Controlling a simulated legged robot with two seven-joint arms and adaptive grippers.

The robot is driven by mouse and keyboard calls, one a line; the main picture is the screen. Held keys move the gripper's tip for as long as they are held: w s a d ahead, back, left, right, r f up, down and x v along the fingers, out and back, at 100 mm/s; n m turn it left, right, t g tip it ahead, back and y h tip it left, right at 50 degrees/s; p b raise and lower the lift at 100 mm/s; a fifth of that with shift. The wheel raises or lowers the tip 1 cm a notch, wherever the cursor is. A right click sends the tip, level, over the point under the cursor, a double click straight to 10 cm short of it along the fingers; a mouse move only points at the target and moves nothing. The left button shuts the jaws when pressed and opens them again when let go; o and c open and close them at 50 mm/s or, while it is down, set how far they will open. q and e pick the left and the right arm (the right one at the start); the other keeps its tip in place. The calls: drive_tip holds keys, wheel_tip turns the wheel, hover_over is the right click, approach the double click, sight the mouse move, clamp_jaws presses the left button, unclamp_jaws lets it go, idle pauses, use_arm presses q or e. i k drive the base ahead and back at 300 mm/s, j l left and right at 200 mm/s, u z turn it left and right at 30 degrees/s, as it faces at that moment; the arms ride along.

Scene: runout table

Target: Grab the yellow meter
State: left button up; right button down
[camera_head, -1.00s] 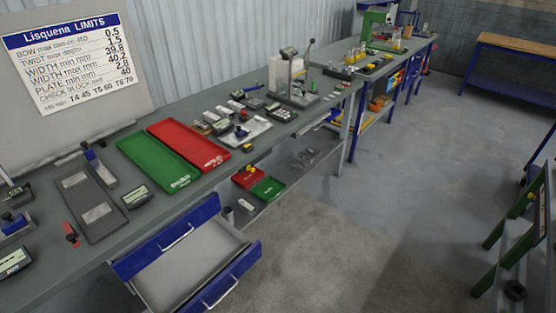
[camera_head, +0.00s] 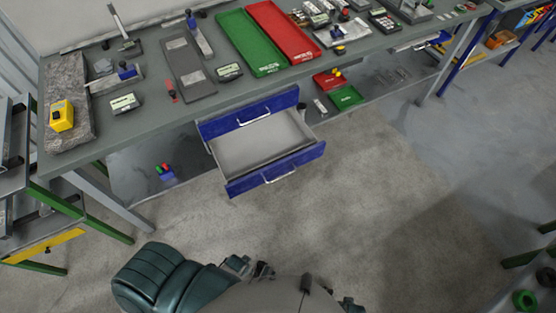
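The yellow meter (camera_head: 61,116) is a small yellow box with a dark top. It rests on a grey stone slab (camera_head: 66,79) at the left end of the workbench (camera_head: 165,111). I cannot make out either gripper. Dark teal and grey parts of my own body show at the bottom edge, well apart from the bench. Nothing is touching the meter.
An open blue drawer (camera_head: 262,150) juts out below the bench. Grey gauges, a dark plate (camera_head: 188,68), a green tray (camera_head: 252,42) and a red tray (camera_head: 284,33) lie on top. A green-legged rack (camera_head: 72,207) stands at left. The floor in front is clear.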

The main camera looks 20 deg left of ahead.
sight(65, 109)
drive_tip(key=u, duration=2.4)
